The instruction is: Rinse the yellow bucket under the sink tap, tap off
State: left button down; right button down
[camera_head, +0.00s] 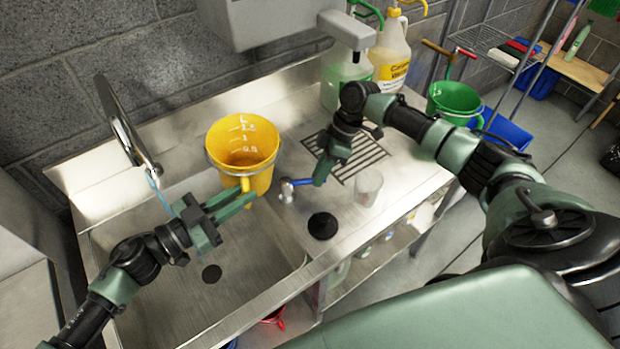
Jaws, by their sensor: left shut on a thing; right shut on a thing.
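The yellow bucket (240,150), with white level marks inside, is upright over the sink's back right edge; I cannot tell whether it touches the counter. My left gripper (247,199) is shut at the bucket's front, on its downward yellow handle. My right gripper (320,176) is shut on a blue handle (302,182) with a silver end, between the sink and the drain grate. The grey tap (122,122) arches over the left of the sink (232,272). A thin pale blue line under its end looks like running water. The sink's drain is dark and round.
A clear cup (368,187) and a black round object (322,226) stand on the counter near my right gripper. A grate (368,158) and soap jugs (390,55) are behind. A green bucket (455,102) stands at right. The sink's basin is clear.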

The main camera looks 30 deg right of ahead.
jog(key=shift+w+r, duration=0.1)
jog(key=shift+w, duration=0.15)
jog(key=c, duration=1.4)
grip_release()
jog(key=shift+d, duration=0.1)
jog(key=shift+c, duration=0.2)
jog(key=shift+o, duration=0.3)
jog(key=shift+s, duration=0.1)
jog(key=b+v, duration=0.3)
jog(key=v, duration=0.9)
jog(key=shift+b, duration=0.4)
